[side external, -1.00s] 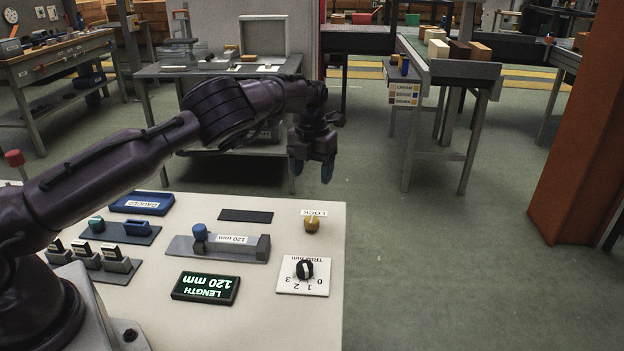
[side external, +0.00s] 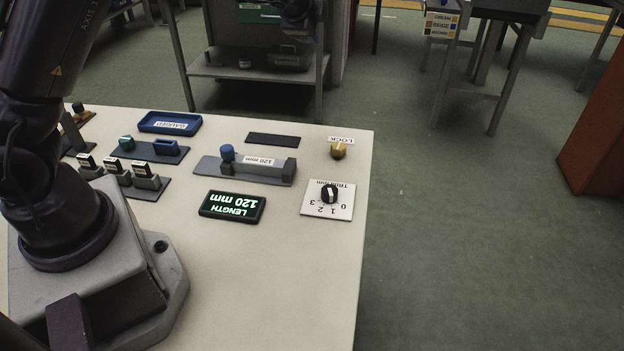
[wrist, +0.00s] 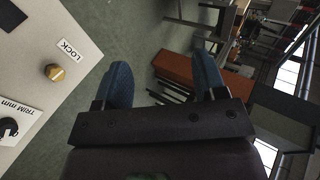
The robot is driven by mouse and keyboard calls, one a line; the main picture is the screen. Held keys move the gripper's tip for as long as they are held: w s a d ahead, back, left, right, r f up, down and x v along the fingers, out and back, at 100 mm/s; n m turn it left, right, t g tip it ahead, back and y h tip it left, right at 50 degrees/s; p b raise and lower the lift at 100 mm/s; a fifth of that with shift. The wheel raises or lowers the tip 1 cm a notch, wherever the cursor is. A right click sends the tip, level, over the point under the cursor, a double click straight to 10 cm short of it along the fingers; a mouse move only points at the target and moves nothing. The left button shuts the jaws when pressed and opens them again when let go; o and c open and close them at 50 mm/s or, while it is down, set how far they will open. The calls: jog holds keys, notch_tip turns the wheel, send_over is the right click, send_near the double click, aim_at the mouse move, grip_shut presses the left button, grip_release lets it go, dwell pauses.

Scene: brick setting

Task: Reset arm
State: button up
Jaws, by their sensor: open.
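My gripper (wrist: 163,82) is open and empty in the wrist view, its two blue fingertips apart with the floor and an orange-brown block behind them. It is out over the space beside the panel edge. In the side external view my arm rises at the left and leaves the top of the picture; part of it shows at the top middle, but the fingers cannot be made out. The pale control panel (side external: 290,290) carries a yellow LOCK knob (side external: 338,151), a black TRIM knob (side external: 330,194), a slider with a blue knob (side external: 227,152), and a green display (side external: 232,206) reading LENGTH 120 mm.
A blue tray (side external: 170,122) and several small switches (side external: 117,172) sit on the panel's left. A grey shelf table (side external: 255,75) stands behind it. An orange-brown block (side external: 595,140) stands at the right. The floor right of the panel is clear.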

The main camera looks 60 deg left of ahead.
jog(key=s+d+r+n+g+h, duration=0.1)
jog(key=s+d+r+n+h, duration=0.1)
jog(key=s+d, duration=0.4)
jog(key=s+d+r+n+g+h, duration=0.1)
jog(key=s+d, duration=0.5)
jog(key=s, duration=1)
jog(key=s+d+r+n+g+h, duration=0.1)
jog(key=s+d+r+n+h, duration=0.2)
jog(key=s+d+n, duration=0.3)
jog(key=shift+s+d+r+n, duration=0.4)
jog(key=shift+s+r+n, duration=0.3)
jog(key=shift+s, duration=1.85)
